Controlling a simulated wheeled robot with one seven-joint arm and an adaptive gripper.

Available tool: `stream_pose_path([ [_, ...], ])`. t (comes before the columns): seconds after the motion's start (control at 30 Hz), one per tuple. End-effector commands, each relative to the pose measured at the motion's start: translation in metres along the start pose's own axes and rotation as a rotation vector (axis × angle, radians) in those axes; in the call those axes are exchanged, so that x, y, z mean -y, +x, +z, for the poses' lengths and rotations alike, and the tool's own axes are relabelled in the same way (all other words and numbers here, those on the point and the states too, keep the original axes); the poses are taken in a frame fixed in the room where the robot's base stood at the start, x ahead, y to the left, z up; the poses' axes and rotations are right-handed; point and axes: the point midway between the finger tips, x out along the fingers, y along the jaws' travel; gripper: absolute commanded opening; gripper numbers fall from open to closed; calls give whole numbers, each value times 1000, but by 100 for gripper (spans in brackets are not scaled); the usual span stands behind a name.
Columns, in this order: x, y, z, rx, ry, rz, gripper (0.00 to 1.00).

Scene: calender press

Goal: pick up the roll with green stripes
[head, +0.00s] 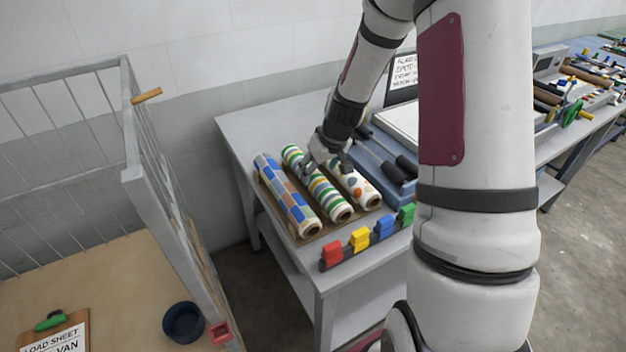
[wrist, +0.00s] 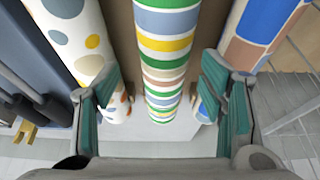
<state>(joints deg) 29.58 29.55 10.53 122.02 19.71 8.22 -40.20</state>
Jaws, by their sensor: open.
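The roll with green stripes (head: 330,196), also banded in white, yellow and blue, lies in the middle of three rolls on the table. In the wrist view the striped roll (wrist: 166,50) runs between the two fingers. My gripper (head: 325,168) is above the rolls, over the striped one. In the wrist view my gripper (wrist: 165,98) is open, one teal-padded finger on each side of the roll, with gaps on both sides. I cannot tell how far down the fingers reach. My gripper hides part of the striped roll in the head view.
Coloured clips (head: 360,238) line the table front. A blue tray (head: 392,178) with dark-handled tools is right. A wire cage trolley (head: 165,200) stands left.

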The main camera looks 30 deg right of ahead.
Motion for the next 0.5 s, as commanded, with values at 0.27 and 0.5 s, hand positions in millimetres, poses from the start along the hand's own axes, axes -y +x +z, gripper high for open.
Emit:
stream_pose_path([
  [0.27,7,31,2,3,0,-2,64],
  [0.5,6,50,0,1,1,0,64],
])
